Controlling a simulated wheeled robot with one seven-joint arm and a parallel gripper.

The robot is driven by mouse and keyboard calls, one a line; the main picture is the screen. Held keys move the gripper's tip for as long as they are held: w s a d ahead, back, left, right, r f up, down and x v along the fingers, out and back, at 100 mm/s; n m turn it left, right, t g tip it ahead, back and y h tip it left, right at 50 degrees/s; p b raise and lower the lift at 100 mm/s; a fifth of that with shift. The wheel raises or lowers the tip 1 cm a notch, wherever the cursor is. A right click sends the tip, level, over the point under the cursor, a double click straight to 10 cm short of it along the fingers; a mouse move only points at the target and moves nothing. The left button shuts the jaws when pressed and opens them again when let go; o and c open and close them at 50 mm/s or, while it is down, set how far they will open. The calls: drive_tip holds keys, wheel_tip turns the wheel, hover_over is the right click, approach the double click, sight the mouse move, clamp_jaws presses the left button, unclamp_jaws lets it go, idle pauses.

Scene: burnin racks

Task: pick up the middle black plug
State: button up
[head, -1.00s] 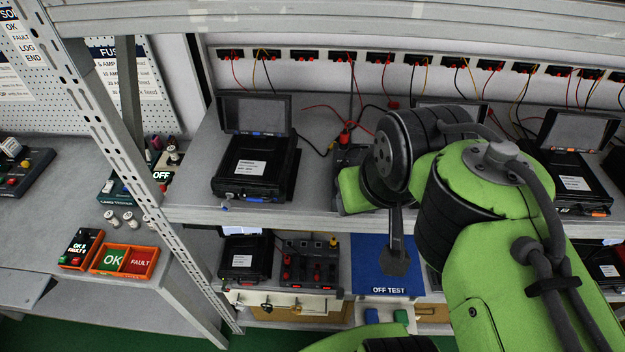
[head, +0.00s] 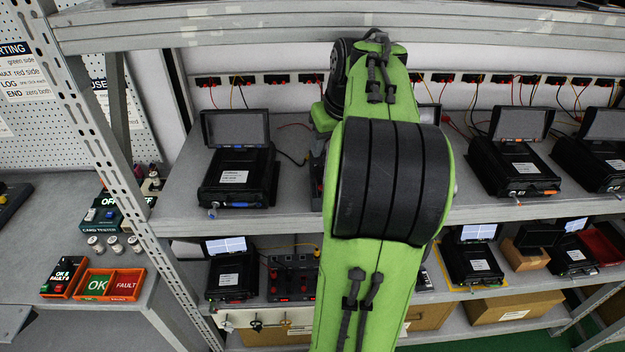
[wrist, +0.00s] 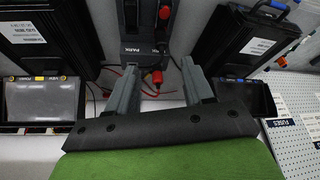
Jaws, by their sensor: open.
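In the wrist view my gripper (wrist: 158,68) is open, with a grey finger on each side and nothing held between them. Ahead of the fingers is a dark holder marked PARK (wrist: 142,45). A red plug (wrist: 157,77) with a red lead shows between the fingers, and another red part (wrist: 165,13) sits higher on the holder. Small dark parts sit beside the red plug, but I cannot tell which is the middle black plug. In the head view my arm hides the gripper and most of the holder; a dark edge of it (head: 317,160) shows left of the arm.
Black open-lidded testers stand either side on the upper shelf, one at left (head: 237,185) and one at right (head: 510,170). Red and black leads hang from a socket rail (head: 270,79) behind. A lower shelf holds more testers (head: 232,275). The side bench has an orange tray (head: 110,285).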

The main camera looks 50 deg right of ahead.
sight(322, 168)
drive_tip(key=b+x, duration=0.1)
drive_tip(key=x, duration=0.9)
drive_tip(key=shift+w+f, duration=0.15)
drive_tip(key=shift+f, duration=0.2)
drive_tip(key=shift+r, duration=0.1)
drive_tip(key=shift+c, duration=1.2)
drive_tip(key=c, duration=0.6)
wheel_tip(322, 168, up, 7)
drive_tip(key=shift+f+p, duration=0.1)
drive_tip(key=shift+p, duration=0.6)
drive_tip(key=s+a, duration=0.3)
drive_tip(key=s, duration=0.2)
drive_tip(key=s+a+b, duration=0.1)
drive_tip(key=s+a, duration=0.2)
drive_tip(key=s, duration=0.2)
drive_tip(key=s+a+b, duration=0.1)
drive_tip(key=s+a, duration=0.2)
drive_tip(key=s, duration=0.2)
drive_tip(key=shift+s+a, duration=0.15)
drive_tip(key=shift+s, duration=0.15)
